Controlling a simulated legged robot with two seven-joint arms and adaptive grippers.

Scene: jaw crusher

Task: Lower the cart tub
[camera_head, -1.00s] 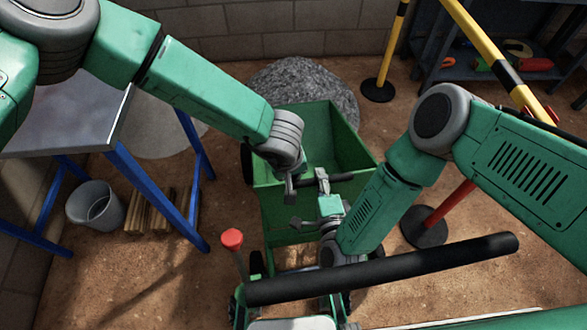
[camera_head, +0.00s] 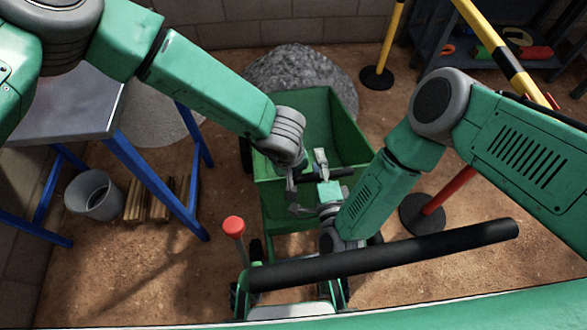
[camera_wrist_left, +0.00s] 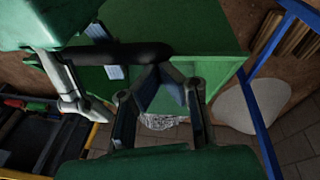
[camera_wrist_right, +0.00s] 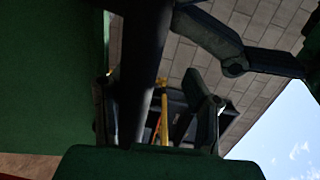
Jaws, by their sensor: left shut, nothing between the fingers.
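The green cart tub (camera_head: 330,100) stands in the middle of the head view, its open top visible. A black handle bar (camera_head: 341,172) crosses at its near side. My left gripper (camera_head: 299,207) is shut and empty in front of the tub's near wall, just left of my right gripper. In the left wrist view its fingertips (camera_wrist_left: 163,78) meet below the black bar. My right gripper (camera_head: 331,160) is at the bar. In the right wrist view its fingers (camera_wrist_right: 150,85) are apart with the bar between them, with a gap on one side. Any contact is hidden.
A blue-legged table (camera_head: 75,110) stands at left, with a bucket (camera_head: 94,195) beneath. A gravel pile (camera_head: 290,62) lies behind the tub. A red post (camera_head: 440,195) stands right. A red-knobbed lever (camera_head: 234,228) and thick black bar (camera_head: 390,258) are in the foreground.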

